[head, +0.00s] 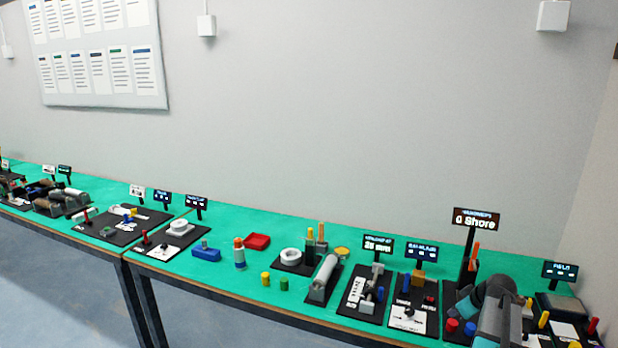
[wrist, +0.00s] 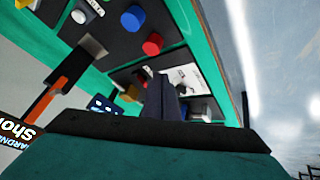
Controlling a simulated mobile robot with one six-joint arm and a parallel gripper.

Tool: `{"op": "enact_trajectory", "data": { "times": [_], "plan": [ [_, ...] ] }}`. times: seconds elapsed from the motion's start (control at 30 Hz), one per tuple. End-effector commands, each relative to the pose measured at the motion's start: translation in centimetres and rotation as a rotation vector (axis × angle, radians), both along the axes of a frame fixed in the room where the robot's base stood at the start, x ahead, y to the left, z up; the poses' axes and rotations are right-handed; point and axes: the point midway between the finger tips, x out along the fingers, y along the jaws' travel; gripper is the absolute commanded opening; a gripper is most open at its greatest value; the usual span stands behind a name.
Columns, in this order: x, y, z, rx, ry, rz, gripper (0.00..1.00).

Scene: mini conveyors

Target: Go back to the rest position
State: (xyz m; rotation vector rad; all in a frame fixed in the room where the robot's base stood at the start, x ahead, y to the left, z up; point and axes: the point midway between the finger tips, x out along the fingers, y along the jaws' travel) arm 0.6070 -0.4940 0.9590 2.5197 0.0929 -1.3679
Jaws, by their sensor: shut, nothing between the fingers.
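My gripper (wrist: 172,84) shows in the wrist view as dark fingers pressed together, with nothing between them. It is over the green bench with its black instrument boards. In the head view my grey and teal arm (head: 497,312) is at the lower right, in front of the hardness stand (head: 468,265) whose sign reads "0 Shore". My fingertips cannot be made out there. The wrist view is tilted and shows the stand's orange-tipped post (wrist: 62,92) at left and a red knob (wrist: 153,44) above the fingers.
The long green bench (head: 225,268) carries several boards with small upright displays. A red tray (head: 257,241), a blue block (head: 206,253) and small yellow and green cylinders stand mid-bench. To the right is a board with a "FIELD" display (head: 560,270).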

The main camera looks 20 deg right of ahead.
Motion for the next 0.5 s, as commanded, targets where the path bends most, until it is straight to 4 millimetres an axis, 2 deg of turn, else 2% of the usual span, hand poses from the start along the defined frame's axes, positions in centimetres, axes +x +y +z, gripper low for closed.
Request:
{"op": "enact_trajectory", "data": {
  "times": [0.03, 0.2, 0.5],
  "plan": [
    [0.7, 2.2, -0.9, 0.021, 0.017, 0.004, 0.0],
    [2.6, 8.4, -3.5, 0.086, 0.075, -0.007, 0.0],
    [4.0, 19.0, -7.7, 0.169, 0.191, -0.037, 0.0]
  ]
}}
